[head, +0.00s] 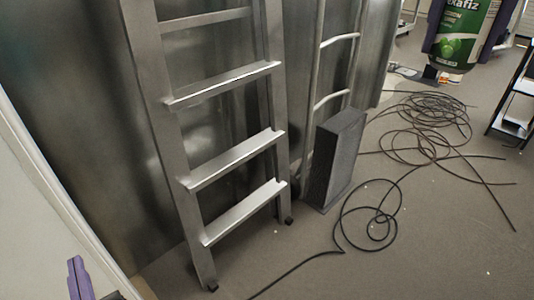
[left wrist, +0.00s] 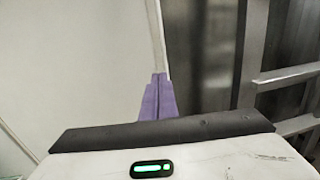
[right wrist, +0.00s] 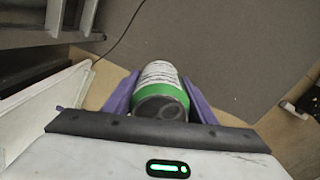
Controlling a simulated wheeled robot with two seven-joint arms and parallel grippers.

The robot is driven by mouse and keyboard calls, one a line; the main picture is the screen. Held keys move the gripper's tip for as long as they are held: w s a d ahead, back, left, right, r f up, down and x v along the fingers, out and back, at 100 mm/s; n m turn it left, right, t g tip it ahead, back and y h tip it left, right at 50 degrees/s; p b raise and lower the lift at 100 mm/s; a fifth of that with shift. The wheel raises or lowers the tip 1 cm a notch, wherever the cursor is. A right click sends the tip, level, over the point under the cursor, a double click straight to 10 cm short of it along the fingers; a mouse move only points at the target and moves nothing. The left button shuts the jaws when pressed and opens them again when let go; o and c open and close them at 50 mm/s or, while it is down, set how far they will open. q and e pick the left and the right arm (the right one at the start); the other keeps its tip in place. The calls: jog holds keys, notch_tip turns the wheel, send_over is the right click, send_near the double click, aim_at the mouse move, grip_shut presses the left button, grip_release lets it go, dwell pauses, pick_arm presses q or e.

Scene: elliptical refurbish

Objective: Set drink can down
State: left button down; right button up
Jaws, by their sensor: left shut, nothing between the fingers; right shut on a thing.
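A green and white drink can (head: 460,38) is at the top right of the head view, cut off by the upper edge. My right gripper (head: 466,25) is shut on it, with a purple finger on each side. In the right wrist view the can (right wrist: 160,90) sits between the purple fingers of my right gripper (right wrist: 160,92), its round end facing the camera. My left gripper (head: 78,278) is at the lower left of the head view, shut and empty. In the left wrist view its purple fingers (left wrist: 157,98) are together.
A metal ladder (head: 215,120) leans before a metal panel. A dark box (head: 333,160) stands on the floor beside a hand-truck-like frame (head: 335,100). Black cable (head: 420,130) lies in loops on the carpet. A black shelf (head: 515,100) is at the right edge.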

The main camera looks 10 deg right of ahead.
aim_at(67, 216)
pick_arm(q)
jog(key=x, duration=1.3)
jog(key=shift+w, duration=0.3)
